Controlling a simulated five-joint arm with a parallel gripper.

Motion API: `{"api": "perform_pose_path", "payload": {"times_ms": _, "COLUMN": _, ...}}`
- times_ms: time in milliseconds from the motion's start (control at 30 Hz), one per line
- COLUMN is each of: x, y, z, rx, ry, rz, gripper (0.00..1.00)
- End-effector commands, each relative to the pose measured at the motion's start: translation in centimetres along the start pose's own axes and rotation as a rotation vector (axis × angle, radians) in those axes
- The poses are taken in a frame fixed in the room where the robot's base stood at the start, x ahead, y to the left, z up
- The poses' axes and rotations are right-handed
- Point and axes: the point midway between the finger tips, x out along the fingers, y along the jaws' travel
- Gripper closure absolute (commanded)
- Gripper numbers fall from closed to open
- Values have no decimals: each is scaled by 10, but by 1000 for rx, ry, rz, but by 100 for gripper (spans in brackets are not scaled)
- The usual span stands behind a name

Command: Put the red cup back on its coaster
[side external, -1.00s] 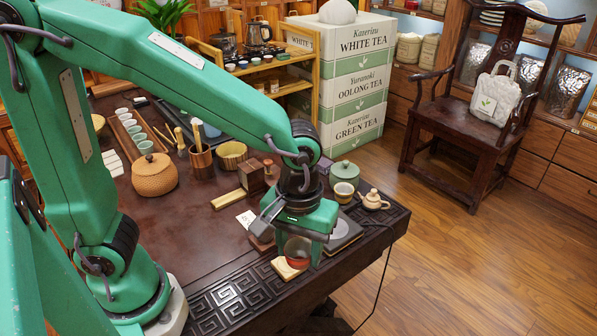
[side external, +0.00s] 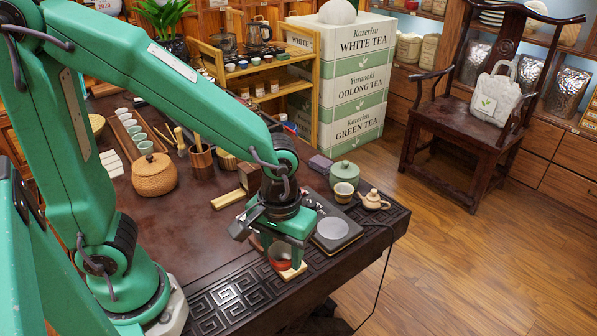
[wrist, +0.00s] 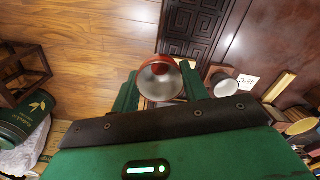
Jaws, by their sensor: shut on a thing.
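The red cup (side external: 280,264) is upright between the fingers of my gripper (side external: 283,257), near the table's front edge. In the wrist view, the red cup (wrist: 161,79) shows its pale metallic inside, and my gripper (wrist: 160,75) has a green finger on either side of it. The pale wooden coaster (side external: 293,273) shows at the cup's lower right, partly hidden by the cup and a finger. The cup appears over the coaster; I cannot tell whether it touches it.
A dark tray with a round grey plate (side external: 333,229) lies right of my gripper. A wooden block (side external: 229,199) lies behind left.

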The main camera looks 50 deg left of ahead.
Motion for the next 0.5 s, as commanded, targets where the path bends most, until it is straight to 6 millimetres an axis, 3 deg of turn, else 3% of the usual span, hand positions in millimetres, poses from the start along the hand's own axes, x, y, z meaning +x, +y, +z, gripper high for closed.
{"api": "perform_pose_path", "payload": {"times_ms": 500, "x": 41, "y": -28, "z": -63, "rx": -3, "ry": -1, "rz": -1, "gripper": 81}}
